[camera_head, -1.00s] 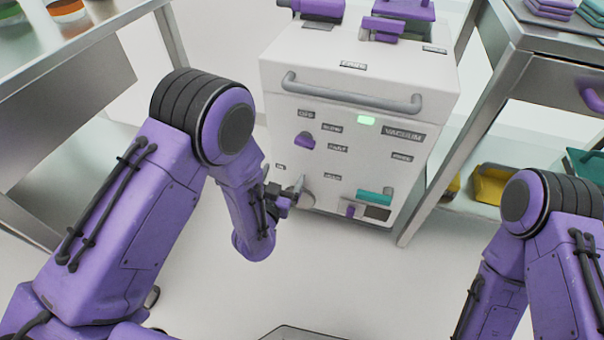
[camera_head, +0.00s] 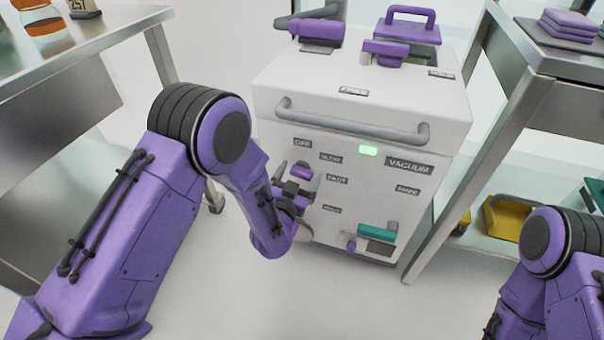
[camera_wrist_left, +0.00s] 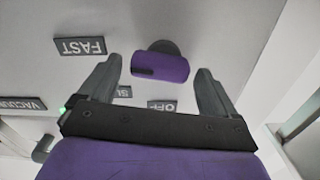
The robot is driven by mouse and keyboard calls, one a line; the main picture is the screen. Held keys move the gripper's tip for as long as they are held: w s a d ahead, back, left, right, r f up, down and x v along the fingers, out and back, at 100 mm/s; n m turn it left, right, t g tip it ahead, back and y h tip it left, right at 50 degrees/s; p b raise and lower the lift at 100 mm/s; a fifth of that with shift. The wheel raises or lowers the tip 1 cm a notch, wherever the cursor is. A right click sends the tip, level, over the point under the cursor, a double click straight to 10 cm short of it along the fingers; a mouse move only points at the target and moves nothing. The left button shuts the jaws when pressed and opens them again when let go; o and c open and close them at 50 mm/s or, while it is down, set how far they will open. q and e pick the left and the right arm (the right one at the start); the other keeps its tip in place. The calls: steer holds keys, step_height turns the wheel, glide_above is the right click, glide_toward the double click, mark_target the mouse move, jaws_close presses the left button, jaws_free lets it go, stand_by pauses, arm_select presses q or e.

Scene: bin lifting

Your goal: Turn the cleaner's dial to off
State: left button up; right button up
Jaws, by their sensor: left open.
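The cleaner is a white cabinet (camera_head: 390,110) with a purple dial (camera_head: 301,171) on the left of its front. The dial shows more clearly in the left wrist view (camera_wrist_left: 165,67), lying nearly level there with a dark mark at its left end. The FAST label (camera_wrist_left: 80,46) is to its left and the OFF label (camera_wrist_left: 162,105) below it in that view. My left gripper (camera_head: 297,174) is open at the front panel. Its fingers stand on either side of the dial in the wrist view, with gaps showing; contact is not visible. My right gripper is out of view.
A grey handle bar (camera_head: 350,124) crosses the cabinet front above the dial. A teal part (camera_head: 377,231) and a small purple knob (camera_head: 351,244) are lower right. Metal tables flank the cabinet; a yellow bin (camera_head: 507,217) sits on the right shelf.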

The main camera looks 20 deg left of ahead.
arm_select(q)
steer(key=c, duration=1.1)
steer(key=shift+o, duration=0.2)
steer(key=shift+n, duration=0.4)
steer(key=n, duration=0.2)
steer(key=n+p, duration=0.1)
steer(key=n, duration=0.1)
steer(key=shift+a+r+p, duration=0.1)
steer(key=shift+a+p, duration=0.1)
steer(key=shift+p, duration=0.1)
steer(key=n+p, duration=0.1)
steer(key=n, duration=0.4)
steer(key=shift+a, duration=0.2)
steer(key=n, duration=0.5)
steer(key=shift+a+p, duration=0.2)
steer(key=shift+p, duration=0.1)
steer(key=n, duration=0.5)
steer(key=shift+a+f, duration=0.1)
steer(key=shift+f, duration=0.2)
